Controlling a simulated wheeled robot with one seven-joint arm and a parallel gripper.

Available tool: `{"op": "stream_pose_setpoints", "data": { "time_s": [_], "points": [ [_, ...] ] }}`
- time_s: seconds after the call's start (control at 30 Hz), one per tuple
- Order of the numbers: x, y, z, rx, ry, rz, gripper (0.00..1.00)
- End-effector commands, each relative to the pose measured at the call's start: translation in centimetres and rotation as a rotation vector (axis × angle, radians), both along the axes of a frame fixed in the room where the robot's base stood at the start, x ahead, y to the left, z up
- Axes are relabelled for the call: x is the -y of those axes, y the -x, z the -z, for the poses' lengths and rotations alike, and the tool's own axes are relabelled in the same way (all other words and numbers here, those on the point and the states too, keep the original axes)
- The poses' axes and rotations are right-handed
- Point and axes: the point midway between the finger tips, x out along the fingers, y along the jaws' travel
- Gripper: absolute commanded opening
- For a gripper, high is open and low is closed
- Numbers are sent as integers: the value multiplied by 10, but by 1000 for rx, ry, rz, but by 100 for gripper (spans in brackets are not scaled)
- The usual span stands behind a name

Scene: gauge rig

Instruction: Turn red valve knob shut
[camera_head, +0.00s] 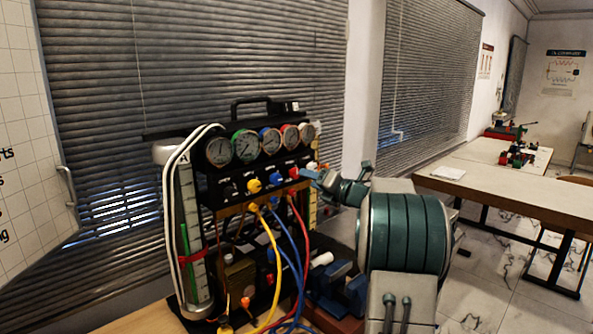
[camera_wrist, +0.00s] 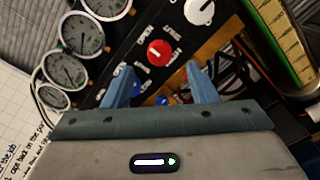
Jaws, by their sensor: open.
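The red valve knob (camera_wrist: 159,53) shows in the wrist view on the black gauge panel, just beyond and between my two blue fingers. It is also in the head view (camera_head: 293,172), at the right of the panel's knob row. My gripper (camera_wrist: 161,78) is open, with its fingers spread to either side of the knob's line and nothing between them. In the head view, my gripper (camera_head: 315,176) is at the panel's right side, close to the red knob. Whether the fingertips touch the panel cannot be told.
A white knob (camera_wrist: 199,11) is beside the red one. Blue (camera_head: 274,179) and yellow (camera_head: 254,185) knobs sit to its left, below a row of gauges (camera_head: 246,146). Yellow, blue and red hoses (camera_head: 273,250) hang in front. A table (camera_head: 505,172) stands far right.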

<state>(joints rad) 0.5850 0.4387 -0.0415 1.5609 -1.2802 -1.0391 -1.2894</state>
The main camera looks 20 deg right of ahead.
Motion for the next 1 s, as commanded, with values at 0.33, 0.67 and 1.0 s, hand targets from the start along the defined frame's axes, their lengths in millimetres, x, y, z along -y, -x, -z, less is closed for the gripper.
{"op": "stream_pose_setpoints", "data": {
  "time_s": [0.33, 0.67, 1.0],
  "points": [
    [-20, -55, -2, 0, -2, -1, 52],
    [-24, -64, 0, -1, -2, 1, 52],
    [-23, -64, 0, -1, -2, 1, 8]
  ]
}}
